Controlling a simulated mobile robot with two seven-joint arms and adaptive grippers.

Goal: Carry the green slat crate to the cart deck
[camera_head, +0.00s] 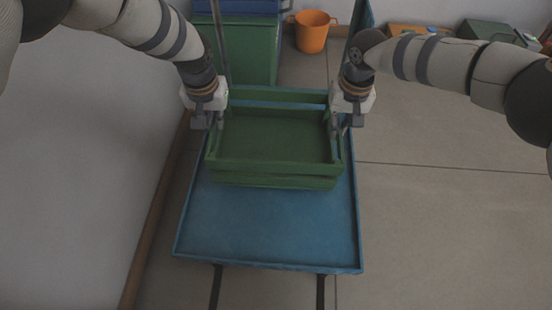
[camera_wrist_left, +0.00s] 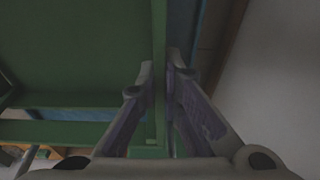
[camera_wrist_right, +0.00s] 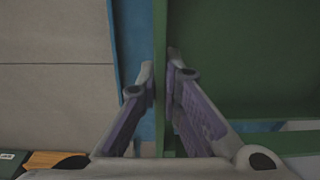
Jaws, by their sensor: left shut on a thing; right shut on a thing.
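The green slat crate (camera_head: 270,172) is over the far part of the blue cart deck (camera_head: 268,225); I cannot tell whether it rests on the deck or hangs just above it. It looks level and empty. My left gripper (camera_head: 213,124) is shut on the crate's left wall, which runs between its fingers in the left wrist view (camera_wrist_left: 160,75). My right gripper (camera_head: 339,122) is shut on the crate's right wall, seen between its fingers in the right wrist view (camera_wrist_right: 160,75). The near part of the deck is bare.
A larger green box (camera_head: 250,58) stands beyond the cart. A white wall (camera_head: 90,150) is close on the left. The floor (camera_head: 440,220) to the right is open. More containers (camera_head: 485,35) stand at the back right.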

